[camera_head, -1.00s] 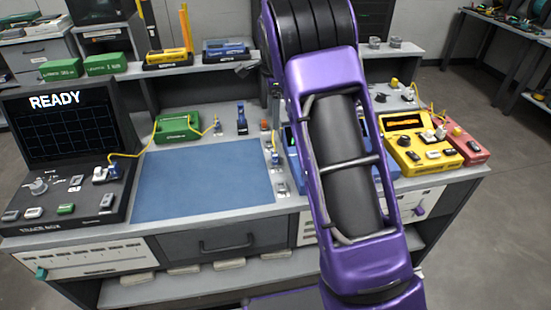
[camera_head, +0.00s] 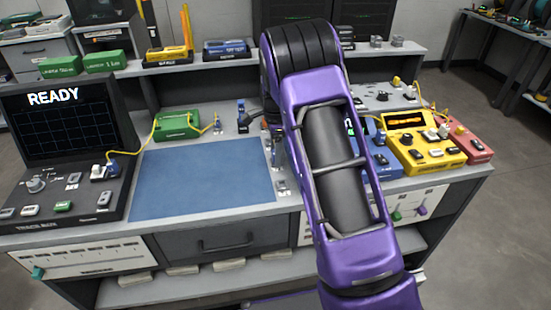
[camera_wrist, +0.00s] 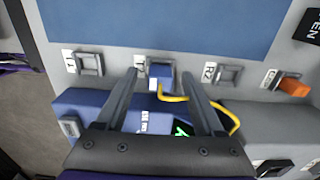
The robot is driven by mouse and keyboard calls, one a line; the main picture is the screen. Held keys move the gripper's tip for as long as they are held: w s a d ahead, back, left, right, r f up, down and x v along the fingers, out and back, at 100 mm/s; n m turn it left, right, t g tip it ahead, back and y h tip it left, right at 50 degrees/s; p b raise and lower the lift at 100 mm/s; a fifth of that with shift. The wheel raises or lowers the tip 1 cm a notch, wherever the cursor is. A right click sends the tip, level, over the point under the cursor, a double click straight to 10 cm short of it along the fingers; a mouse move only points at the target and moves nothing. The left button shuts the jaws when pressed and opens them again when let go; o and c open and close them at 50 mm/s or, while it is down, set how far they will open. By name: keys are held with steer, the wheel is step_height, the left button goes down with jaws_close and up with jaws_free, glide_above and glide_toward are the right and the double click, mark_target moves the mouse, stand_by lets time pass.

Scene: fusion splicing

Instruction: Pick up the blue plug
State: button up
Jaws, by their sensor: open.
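A blue plug (camera_wrist: 160,76) with a yellow cable sits in a grey socket in the wrist view. My gripper (camera_wrist: 159,73) is open, with one dark finger on each side of this plug; it looks empty, and I cannot tell whether the fingers touch the plug. In the head view my purple arm hides this plug and most of the gripper. Another blue plug (camera_head: 114,165) with a yellow cable is on the trace box (camera_head: 50,190) at the left.
Empty grey sockets (camera_wrist: 88,63) and (camera_wrist: 228,74) flank the plug. An orange plug (camera_wrist: 292,86) is farther right. A blue device (camera_wrist: 85,105) lies just below the row. A blue mat (camera_head: 200,178) is clear. A yellow device (camera_head: 425,150) stands right of my arm.

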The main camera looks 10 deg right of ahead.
steer(key=shift+f, duration=0.35)
jaws_close()
steer(key=shift+r, duration=0.15)
step_height(320, 180, up, 10)
steer(key=shift+f+p, duration=0.1)
steer(key=shift+p, duration=0.5)
steer(key=c, duration=0.8)
jaws_free()
jaws_close()
